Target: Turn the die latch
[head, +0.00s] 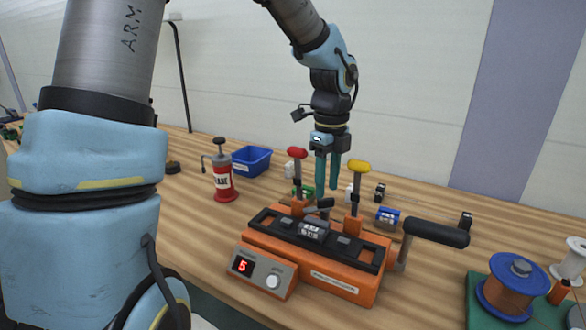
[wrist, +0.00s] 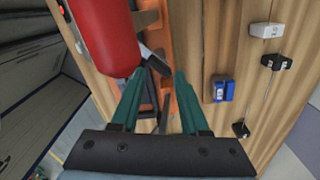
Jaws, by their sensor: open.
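The orange strander (head: 330,275) stands on the wooden table with a black top plate. A dark die block with pale markings (head: 313,230) sits in the middle of that plate. A small dark lever (head: 325,204), which looks like the die latch, stands behind the block. My gripper (head: 327,190) points down just above this lever, open and empty. In the wrist view, the open fingers (wrist: 163,75) reach toward a short grey-black lever (wrist: 154,60) beside the orange body. A large red knob partly covers the machine there. Contact between fingers and lever cannot be told.
A red-knobbed lever (head: 297,154) and a yellow-knobbed lever (head: 359,167) stand close on either side of my gripper. A black crank handle (head: 436,233) sticks out right.

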